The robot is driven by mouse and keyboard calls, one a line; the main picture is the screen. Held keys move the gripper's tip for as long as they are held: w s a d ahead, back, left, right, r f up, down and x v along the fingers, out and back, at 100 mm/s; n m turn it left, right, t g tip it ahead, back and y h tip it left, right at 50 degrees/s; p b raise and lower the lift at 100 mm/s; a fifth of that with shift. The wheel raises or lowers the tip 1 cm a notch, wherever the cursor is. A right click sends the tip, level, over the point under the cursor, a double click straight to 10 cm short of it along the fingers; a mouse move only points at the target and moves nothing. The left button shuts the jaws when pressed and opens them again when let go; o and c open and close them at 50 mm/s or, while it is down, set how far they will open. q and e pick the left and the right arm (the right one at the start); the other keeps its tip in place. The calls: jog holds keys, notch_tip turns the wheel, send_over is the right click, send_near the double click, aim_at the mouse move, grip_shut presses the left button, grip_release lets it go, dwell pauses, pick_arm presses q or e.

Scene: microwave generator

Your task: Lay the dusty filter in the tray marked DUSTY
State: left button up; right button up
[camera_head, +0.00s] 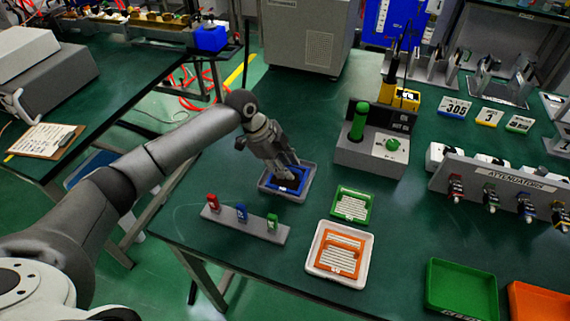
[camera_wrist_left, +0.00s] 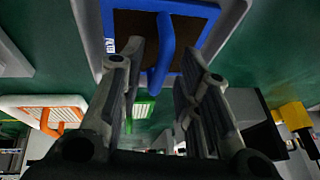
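A blue-framed filter with a dark brown face (camera_head: 291,183) lies in a grey tray (camera_head: 266,193). In the left wrist view the blue frame (camera_wrist_left: 200,8) and its blue handle (camera_wrist_left: 160,60) show. My left gripper (camera_head: 293,176) is above this filter, pointing down. In the wrist view the left gripper's fingers (camera_wrist_left: 160,80) are apart, with the handle between them and gaps on both sides. A green tray (camera_head: 462,288) and an orange tray (camera_head: 538,302) stand empty at the lower right; I cannot read their front lettering. My right gripper is out of view.
A green filter with a pale face (camera_head: 352,205) lies on the table. An orange filter (camera_head: 340,252) sits in a white tray (camera_head: 313,266). A grey strip with three small colored parts (camera_head: 245,222) lies in front of my gripper. A grey fixture (camera_head: 372,150) stands behind.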

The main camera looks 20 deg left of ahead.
pick_arm(q)
jog(key=v, duration=1.2)
jog(key=shift+b, duration=0.35)
